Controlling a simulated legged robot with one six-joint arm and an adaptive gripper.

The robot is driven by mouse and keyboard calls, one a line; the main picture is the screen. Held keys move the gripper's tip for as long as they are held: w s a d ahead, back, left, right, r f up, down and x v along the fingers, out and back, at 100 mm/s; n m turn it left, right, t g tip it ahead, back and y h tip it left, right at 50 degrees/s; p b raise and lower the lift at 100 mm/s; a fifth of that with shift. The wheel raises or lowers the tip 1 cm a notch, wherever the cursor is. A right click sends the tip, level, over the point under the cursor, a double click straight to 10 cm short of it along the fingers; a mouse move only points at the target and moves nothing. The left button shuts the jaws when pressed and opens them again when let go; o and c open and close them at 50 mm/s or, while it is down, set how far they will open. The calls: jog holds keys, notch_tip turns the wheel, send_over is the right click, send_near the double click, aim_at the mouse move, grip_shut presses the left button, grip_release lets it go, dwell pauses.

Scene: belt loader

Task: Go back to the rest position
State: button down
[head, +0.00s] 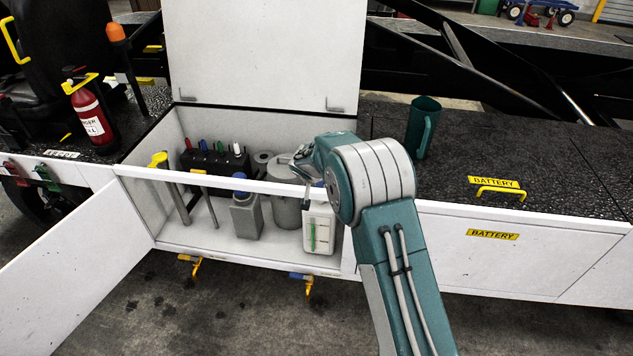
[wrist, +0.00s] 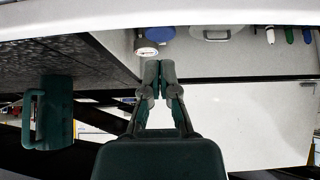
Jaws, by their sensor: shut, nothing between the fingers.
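My gripper (wrist: 159,66) is shut and empty in the wrist view, with its fingertips together. In the head view my gripper (head: 303,168) is small and partly hidden by my arm. It is above the right part of the open white compartment (head: 190,238), by its front rail. My teal arm rises from the bottom right and bends at a big joint in front of the compartment's right end.
The lid (head: 262,50) stands up and the door (head: 85,268) hangs open. Inside are a grey bottle (head: 246,217), a white container (head: 319,230), and a grey canister (head: 286,208). A green mug (head: 422,128) stands on the black deck; a red extinguisher (head: 93,118) stands left.

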jog(key=shift+v, duration=1.65)
jog(key=s+d+r, duration=0.5)
jog(key=s+r, duration=0.3)
jog(key=r, duration=0.1)
jog(key=s+d+r, duration=0.6)
jog(key=s+r, duration=0.2)
jog(key=r, duration=0.2)
jog(key=s+d+r+n, duration=0.1)
jog(key=s, duration=1.2)
jog(key=s+d+r+n+g+y, duration=0.1)
jog(key=s+d, duration=0.1)
jog(key=s, duration=1.2)
jog(key=shift+s+r+g, duration=0.2)
jog(key=shift+s+g, duration=0.1)
